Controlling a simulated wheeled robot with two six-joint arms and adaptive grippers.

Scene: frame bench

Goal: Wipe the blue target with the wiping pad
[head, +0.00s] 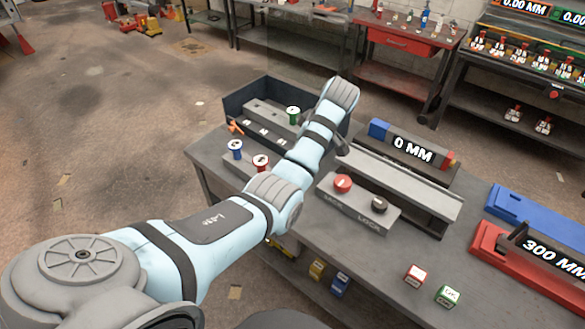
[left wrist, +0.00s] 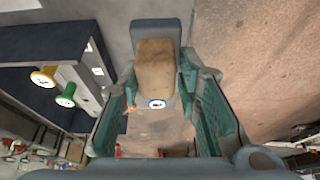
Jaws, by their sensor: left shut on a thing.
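My left gripper (left wrist: 160,112) has teal fingers on both sides of a tan and grey block. I take this to be the wiping pad (left wrist: 157,65), and the gripper is shut on it. A small white disc with a blue rim (left wrist: 157,103) shows at the pad's near end. In the head view my left arm reaches over the bench, and its gripper and the pad are hidden behind the arm. A blue peg with a white top (head: 237,149) stands on the bench left of the arm. I cannot tell whether it is the blue target. My right gripper is not in view.
A red peg (head: 260,163) stands close to my arm. A grey panel with knobs (head: 358,205) and a rail marked "0 MM" (head: 410,152) lie to the right.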

